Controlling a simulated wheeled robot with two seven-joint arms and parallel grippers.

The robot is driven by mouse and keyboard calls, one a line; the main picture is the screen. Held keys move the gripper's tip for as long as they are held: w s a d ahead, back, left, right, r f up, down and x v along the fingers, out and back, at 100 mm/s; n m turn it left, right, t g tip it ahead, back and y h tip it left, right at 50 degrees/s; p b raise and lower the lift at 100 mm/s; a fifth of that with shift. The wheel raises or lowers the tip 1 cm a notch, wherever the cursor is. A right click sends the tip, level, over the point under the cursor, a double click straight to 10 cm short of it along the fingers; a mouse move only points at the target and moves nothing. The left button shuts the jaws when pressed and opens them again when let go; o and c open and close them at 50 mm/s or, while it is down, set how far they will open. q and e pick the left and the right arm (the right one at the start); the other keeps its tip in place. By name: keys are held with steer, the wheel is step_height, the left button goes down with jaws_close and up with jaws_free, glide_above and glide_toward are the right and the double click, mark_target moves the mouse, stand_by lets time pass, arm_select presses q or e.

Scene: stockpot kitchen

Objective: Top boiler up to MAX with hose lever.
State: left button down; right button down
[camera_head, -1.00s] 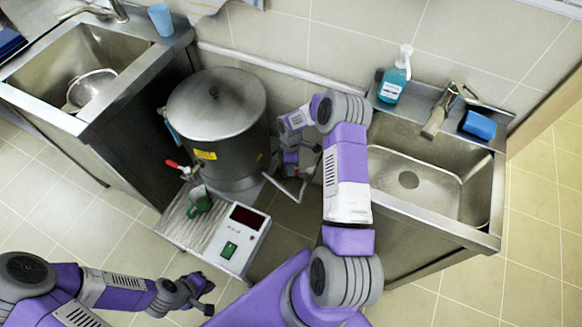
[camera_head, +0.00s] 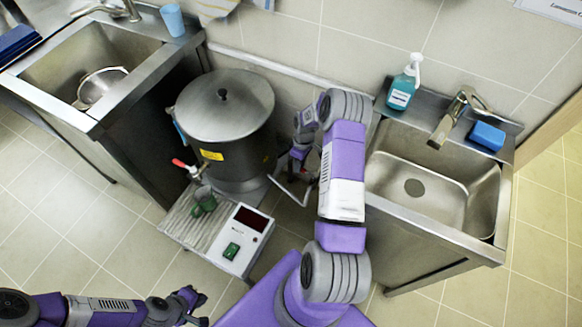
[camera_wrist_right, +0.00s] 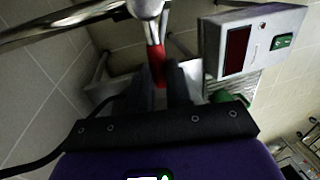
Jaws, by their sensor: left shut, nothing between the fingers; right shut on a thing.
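The boiler (camera_head: 225,105) is a big steel pot with its lid on, standing behind a control box; no water level or MAX mark is readable. A blue part shows on its left side, and a red-handled tap (camera_head: 180,163) at its front left. My right gripper (camera_head: 300,160) is low at the boiler's right side, partly hidden by my arm. In the right wrist view it (camera_wrist_right: 167,85) is shut on a red lever (camera_wrist_right: 156,55), which hangs from a metal fitting (camera_wrist_right: 145,8).
The control box (camera_head: 240,235) has a dark red display and a green switch. A green cup (camera_head: 203,203) stands on the ribbed tray (camera_head: 180,222) under the tap. Sinks stand at left (camera_head: 60,70) and right (camera_head: 440,205), the right one with soap (camera_head: 402,88) and a blue sponge (camera_head: 487,136).

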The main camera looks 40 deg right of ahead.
steer(key=shift+d, duration=0.1)
steer(key=c, duration=1)
jaws_free()
steer(key=shift+c, duration=0.2)
step_height(320, 180, up, 8)
steer(key=d+p, duration=0.1)
steer(key=p, duration=0.1)
steer(key=shift+w+d+f, duration=0.15)
steer(key=shift+w+f, duration=0.05)
steer(key=shift+f, duration=0.05)
